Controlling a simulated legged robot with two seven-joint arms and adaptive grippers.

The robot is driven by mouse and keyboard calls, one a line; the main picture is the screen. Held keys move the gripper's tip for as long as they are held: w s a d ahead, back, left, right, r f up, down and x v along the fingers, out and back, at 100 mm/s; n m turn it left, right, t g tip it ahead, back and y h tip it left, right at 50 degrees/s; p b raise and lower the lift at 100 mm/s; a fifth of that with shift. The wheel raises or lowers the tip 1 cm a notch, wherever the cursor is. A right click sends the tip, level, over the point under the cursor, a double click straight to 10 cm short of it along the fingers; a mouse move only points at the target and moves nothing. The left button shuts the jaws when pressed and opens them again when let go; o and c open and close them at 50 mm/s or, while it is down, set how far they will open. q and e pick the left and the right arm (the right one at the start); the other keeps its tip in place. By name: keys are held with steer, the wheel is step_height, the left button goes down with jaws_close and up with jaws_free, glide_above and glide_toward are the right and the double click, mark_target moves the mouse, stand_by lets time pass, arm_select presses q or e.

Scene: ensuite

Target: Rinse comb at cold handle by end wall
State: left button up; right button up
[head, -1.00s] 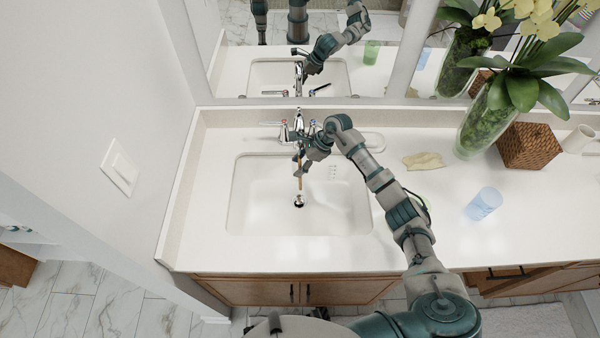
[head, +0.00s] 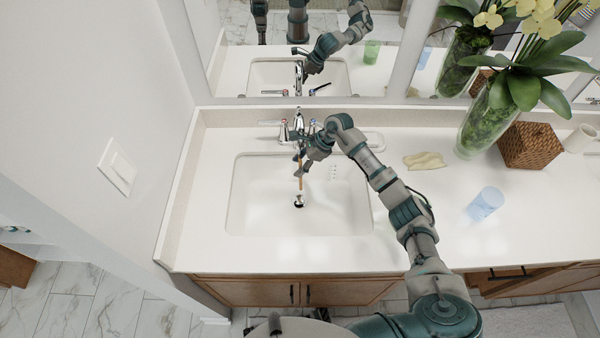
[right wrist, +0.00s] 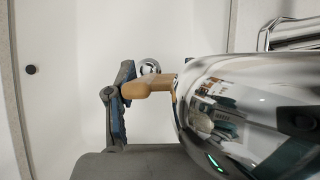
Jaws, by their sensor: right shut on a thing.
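My right gripper (head: 303,160) is at the back of the sink, just in front of the chrome faucet (head: 300,117). The right wrist view shows a finger (right wrist: 121,103) against the comb (right wrist: 148,86), with the shiny faucet body (right wrist: 240,105) very close and hiding part of the comb. The left handle (head: 284,131), nearer the end wall, stands beside the spout. I see no clear water stream. My left gripper is not in view.
The white sink (head: 245,205) is set in a pale counter. The end wall with a switch (head: 117,167) is at the left.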

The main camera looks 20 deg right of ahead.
stand_by(0.3)
steer(key=shift+s+d, duration=0.15)
steer(key=shift+d, duration=0.4)
steer(key=s+a+p, duration=0.2)
steer(key=s+p, duration=0.2)
steer(key=s, duration=0.3)
steer(key=shift+s+a, duration=0.15)
steer(key=shift+s, duration=0.25)
stand_by(1.1)
